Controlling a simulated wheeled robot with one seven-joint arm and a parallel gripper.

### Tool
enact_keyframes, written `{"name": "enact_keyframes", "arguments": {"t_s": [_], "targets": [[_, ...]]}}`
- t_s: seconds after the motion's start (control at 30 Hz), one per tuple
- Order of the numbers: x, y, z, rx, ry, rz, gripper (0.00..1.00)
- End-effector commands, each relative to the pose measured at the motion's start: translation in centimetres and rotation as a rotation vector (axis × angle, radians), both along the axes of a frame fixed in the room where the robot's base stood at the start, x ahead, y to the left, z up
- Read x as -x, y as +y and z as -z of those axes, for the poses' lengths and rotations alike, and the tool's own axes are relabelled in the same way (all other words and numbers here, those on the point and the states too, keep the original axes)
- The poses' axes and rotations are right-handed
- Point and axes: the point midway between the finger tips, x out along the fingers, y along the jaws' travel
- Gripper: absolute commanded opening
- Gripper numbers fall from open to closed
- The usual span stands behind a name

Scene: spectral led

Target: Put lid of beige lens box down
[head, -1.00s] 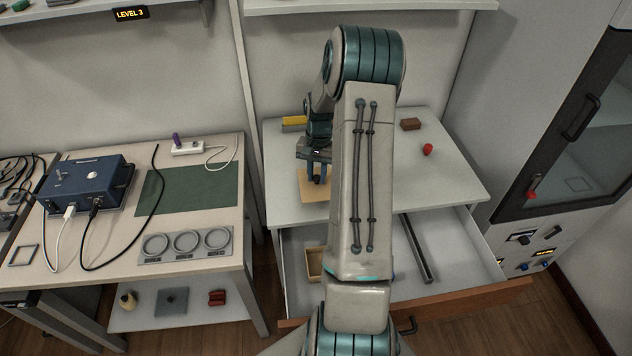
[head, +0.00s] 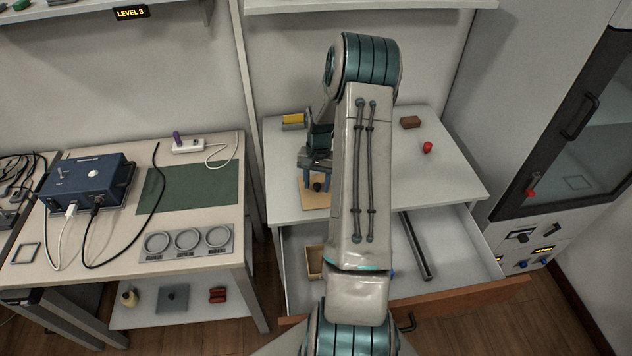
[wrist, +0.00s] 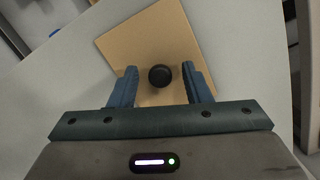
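The beige lid (head: 312,196) is a flat square panel with a dark round knob (head: 317,187). It lies on the white top of the drawer cabinet. In the wrist view the lid (wrist: 130,45) is tilted relative to the gripper, and the black knob (wrist: 160,76) sits between the two blue fingers. My gripper (head: 319,183) is open just over the lid, with a gap between each finger and the knob. The open beige box (head: 315,262) stands in the open drawer below, partly hidden by my arm.
The open drawer (head: 455,245) projects from the cabinet front and holds a dark bar (head: 416,248). A yellow block (head: 293,120), a brown block (head: 410,122) and a red object (head: 427,147) stand on the cabinet top (head: 450,180). Its right part is mostly clear.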

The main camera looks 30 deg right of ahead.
Motion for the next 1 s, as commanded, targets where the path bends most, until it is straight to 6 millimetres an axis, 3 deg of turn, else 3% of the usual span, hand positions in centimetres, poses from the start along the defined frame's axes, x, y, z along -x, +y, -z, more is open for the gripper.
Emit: {"name": "enact_keyframes", "arguments": {"t_s": [0.23, 0.6, 0.87, 1.0], "targets": [[-0.2, -0.2, -1.3, 0.003, -0.003, 0.001, 0.44], [-1.0, -1.1, -9.0, 0.003, -0.004, 0.001, 0.44], [-1.2, -1.3, -12.0, 0.002, -0.001, -0.003, 0.44], [-1.0, 0.3, -13.9, 0.018, -0.014, -0.044, 0.44]]}}
